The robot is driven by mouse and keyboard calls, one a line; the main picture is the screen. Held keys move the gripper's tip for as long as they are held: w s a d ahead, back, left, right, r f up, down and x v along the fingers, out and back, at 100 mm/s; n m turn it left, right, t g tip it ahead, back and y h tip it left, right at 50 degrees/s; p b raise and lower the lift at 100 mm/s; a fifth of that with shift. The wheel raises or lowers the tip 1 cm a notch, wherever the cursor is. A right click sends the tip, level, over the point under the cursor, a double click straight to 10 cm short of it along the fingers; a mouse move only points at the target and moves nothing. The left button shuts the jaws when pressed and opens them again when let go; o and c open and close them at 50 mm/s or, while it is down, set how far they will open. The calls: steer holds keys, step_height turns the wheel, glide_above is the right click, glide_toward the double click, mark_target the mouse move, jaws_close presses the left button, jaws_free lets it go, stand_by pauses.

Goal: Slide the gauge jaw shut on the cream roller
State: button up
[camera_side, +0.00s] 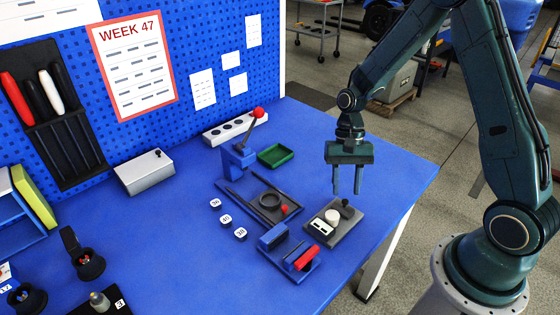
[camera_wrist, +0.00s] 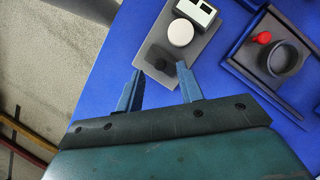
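The gauge is a grey plate (camera_side: 344,232) near the table's right side, with a small white display block (camera_side: 322,226). The cream roller (camera_side: 333,215) stands upright beside the display; it shows as a pale disc in the wrist view (camera_wrist: 180,33). A dark jaw with a round knob (camera_side: 347,203) is on the roller's other side from the display; the knob also shows in the wrist view (camera_wrist: 158,60). I cannot tell whether jaw and roller touch. My gripper (camera_side: 346,192) is open and empty, pointing down just above the knob, which appears between its fingertips in the wrist view (camera_wrist: 160,70).
A tray with a dark ring (camera_side: 270,200) and red knob is left of the gauge. A blue fixture with a red bar (camera_side: 306,257) sits in front. A red-balled lever (camera_side: 250,130) and green tray (camera_side: 276,155) stand behind. The table edge is close on the right.

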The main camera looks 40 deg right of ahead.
steer(key=shift+x, duration=1.05)
steer(key=shift+c, duration=0.3)
jaws_close()
steer(key=shift+a, duration=1.4)
steer(key=shift+o, duration=0.3)
jaws_free()
